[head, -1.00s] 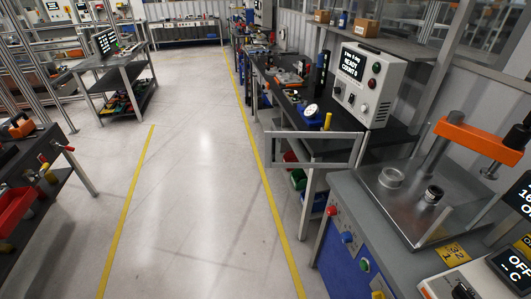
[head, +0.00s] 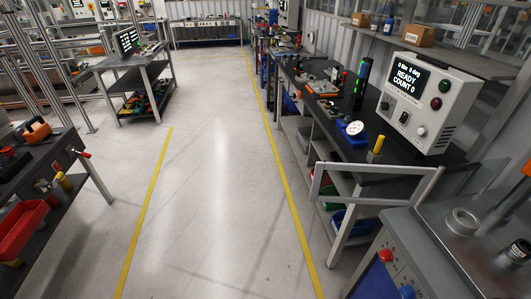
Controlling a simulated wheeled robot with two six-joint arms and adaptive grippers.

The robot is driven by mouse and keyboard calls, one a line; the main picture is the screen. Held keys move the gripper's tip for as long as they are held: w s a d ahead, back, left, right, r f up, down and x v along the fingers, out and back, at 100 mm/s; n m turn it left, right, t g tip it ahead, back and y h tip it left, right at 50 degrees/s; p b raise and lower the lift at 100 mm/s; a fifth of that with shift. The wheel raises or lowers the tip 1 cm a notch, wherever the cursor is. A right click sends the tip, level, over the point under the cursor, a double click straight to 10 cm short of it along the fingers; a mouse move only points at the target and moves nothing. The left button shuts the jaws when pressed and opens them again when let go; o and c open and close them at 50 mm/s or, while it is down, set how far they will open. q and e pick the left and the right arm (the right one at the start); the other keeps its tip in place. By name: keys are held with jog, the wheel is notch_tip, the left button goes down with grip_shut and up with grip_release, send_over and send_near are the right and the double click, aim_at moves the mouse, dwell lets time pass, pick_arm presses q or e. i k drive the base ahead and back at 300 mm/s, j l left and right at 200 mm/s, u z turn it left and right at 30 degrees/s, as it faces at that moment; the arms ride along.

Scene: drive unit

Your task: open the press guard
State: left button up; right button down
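A grey rectangular frame (head: 376,200), which looks like the press guard, stands at the near end of the long bench. A yellow upright handle (head: 378,145) shows just behind its top bar. I cannot tell whether this guard is open or shut. A control box (head: 430,95) beyond it has a lit screen reading READY, COUNT 0. At the right edge is a nearer grey station with a metal plate and a round metal ring (head: 462,221); its orange part is mostly cut off. Neither of my grippers is in view.
A clear floor aisle (head: 215,180) runs ahead between yellow lines. A dark cart with a red bin (head: 22,228) stands at the left.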

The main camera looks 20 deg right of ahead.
aim_at(321, 167)
jog(key=i+j+z, duration=0.1)
jog(key=i, duration=0.55)
jog(key=i+j, duration=0.1)
jog(key=i, duration=0.5)
jog(key=i+j+z, duration=0.15)
jog(key=i, duration=0.5)
jog(key=i+z, duration=0.3)
jog(key=z, duration=0.15)
jog(key=i+j+z, duration=0.1)
jog(key=i+z, duration=0.15)
jog(key=z, duration=0.2)
jog(key=i+j+z, duration=0.2)
jog(key=z, duration=0.25)
jog(key=i+j+z, duration=0.3)
jog(key=z, duration=0.15)
jog(key=i+j+z, duration=0.15)
jog(key=j+z, duration=0.3)
jog(key=i+l, duration=0.05)
jog(key=l, duration=0.05)
